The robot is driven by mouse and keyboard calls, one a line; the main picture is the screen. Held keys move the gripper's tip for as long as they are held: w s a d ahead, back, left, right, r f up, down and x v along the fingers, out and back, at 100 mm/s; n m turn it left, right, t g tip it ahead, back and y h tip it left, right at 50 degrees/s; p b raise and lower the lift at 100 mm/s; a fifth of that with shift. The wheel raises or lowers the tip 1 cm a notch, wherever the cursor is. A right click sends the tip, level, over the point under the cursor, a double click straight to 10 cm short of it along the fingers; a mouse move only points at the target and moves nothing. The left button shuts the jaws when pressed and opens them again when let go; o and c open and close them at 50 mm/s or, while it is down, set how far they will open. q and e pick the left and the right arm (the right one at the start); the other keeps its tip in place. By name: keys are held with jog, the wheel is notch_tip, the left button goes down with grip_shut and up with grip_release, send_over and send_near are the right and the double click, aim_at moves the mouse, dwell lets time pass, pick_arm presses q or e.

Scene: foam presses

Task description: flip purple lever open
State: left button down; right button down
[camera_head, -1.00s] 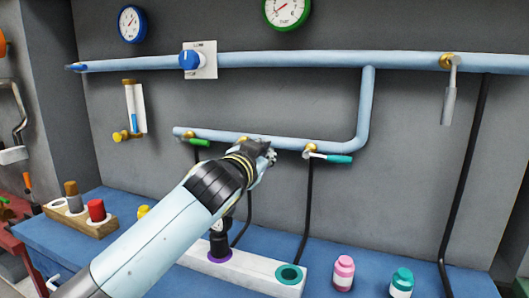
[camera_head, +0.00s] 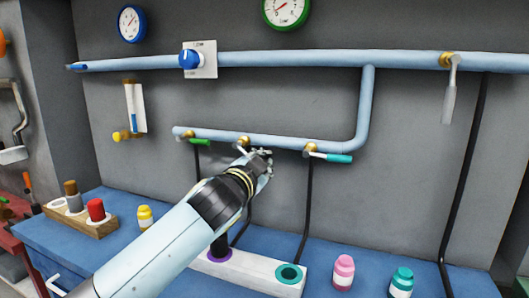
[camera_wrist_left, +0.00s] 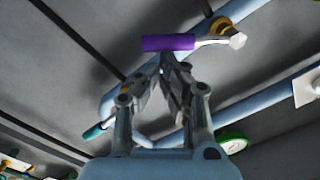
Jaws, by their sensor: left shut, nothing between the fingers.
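The purple lever (camera_wrist_left: 168,43) shows in the left wrist view, its handle lying roughly level across the picture. Its metal arm runs right to a brass valve fitting (camera_wrist_left: 220,26). In the head view the brass fitting (camera_head: 244,141) sits on the lower blue pipe, and the purple handle is hidden behind my left gripper (camera_head: 266,155). In the left wrist view the left gripper (camera_wrist_left: 168,60) is shut and empty, its fingertips just below the purple handle, near its middle. I cannot tell whether they touch it. My right gripper is out of view.
A green lever (camera_head: 200,141) and a teal lever (camera_head: 338,158) flank the middle valve on the lower pipe (camera_head: 285,143). Below, a white block (camera_head: 255,277) with coloured rings stands on the blue bench (camera_head: 320,275). Pink and teal bottles stand to the right.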

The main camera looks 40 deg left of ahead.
pick_arm(q)
jog(key=shift+s+a+f+m+b, duration=0.1)
jog(key=shift+a+f+m+b, duration=0.35)
jog(key=shift+f+m, duration=0.25)
jog(key=shift+s+a+f+m+b, duration=0.15)
jog(key=shift+a+f+m+b, duration=0.3)
jog(key=shift+f, duration=0.35)
jog(key=shift+s+a+f+m+b, duration=0.1)
jog(key=shift+a+f+m+b, duration=0.3)
jog(key=shift+f+m, duration=0.35)
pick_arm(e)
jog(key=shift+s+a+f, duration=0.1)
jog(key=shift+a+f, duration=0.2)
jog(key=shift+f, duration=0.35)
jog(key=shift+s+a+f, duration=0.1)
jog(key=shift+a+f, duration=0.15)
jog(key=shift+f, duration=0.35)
pick_arm(q)
jog(key=shift+a, duration=0.1)
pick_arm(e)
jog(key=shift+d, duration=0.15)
